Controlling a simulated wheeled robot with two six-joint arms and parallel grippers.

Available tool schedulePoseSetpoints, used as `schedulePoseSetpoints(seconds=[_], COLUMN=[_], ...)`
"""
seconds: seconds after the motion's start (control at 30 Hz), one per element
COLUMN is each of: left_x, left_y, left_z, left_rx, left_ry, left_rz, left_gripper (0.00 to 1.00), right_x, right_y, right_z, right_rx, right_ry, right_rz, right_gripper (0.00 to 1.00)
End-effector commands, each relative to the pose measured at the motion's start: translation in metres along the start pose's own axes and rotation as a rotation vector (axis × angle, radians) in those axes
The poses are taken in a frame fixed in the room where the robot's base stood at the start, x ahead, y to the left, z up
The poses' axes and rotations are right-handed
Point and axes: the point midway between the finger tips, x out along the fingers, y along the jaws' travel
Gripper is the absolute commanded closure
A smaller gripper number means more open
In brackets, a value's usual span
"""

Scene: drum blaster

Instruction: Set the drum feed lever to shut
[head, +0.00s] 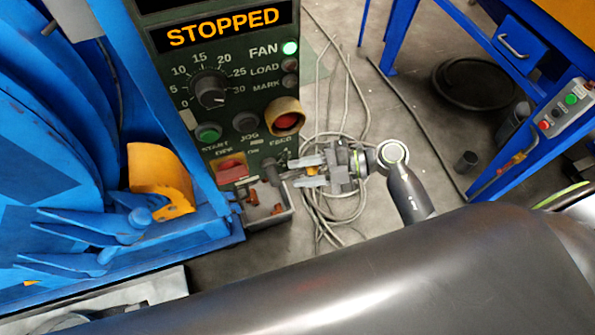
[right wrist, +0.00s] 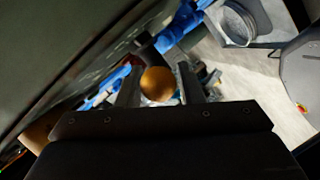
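The green control panel (head: 225,120) shows a lit STOPPED display and a FEED label near its lower right. An orange-brown ball knob (right wrist: 158,84), seemingly the feed lever's end, sits between my right gripper's fingers (right wrist: 160,82). In the head view, my right gripper (head: 300,171) is at the panel's lower right, with a bit of orange between its fingers. The fingers stand apart around the knob, with a narrow gap on one side. The lever's shaft and set position are largely hidden. My left gripper is not in view.
A red stop button in a yellow collar (head: 286,118) sits just above the gripper. A red OFF/ON switch (head: 231,169) is to its left, with a grey open box (head: 265,212) below. Blue machinery (head: 50,130) fills the left. Loose cables (head: 335,205) lie on the floor.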

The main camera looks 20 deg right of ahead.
Motion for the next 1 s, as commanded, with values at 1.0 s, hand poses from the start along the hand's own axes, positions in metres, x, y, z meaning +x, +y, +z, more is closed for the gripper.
schedulePoseSetpoints(seconds=[1.0], left_x=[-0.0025], left_y=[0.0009], left_z=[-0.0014], left_rx=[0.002], left_ry=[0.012], left_rz=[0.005], left_gripper=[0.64], right_x=[0.0138], right_y=[-0.0005], right_z=[0.0005], right_rx=[0.002], right_ry=[0.004], right_rz=[0.006], right_gripper=[1.0])
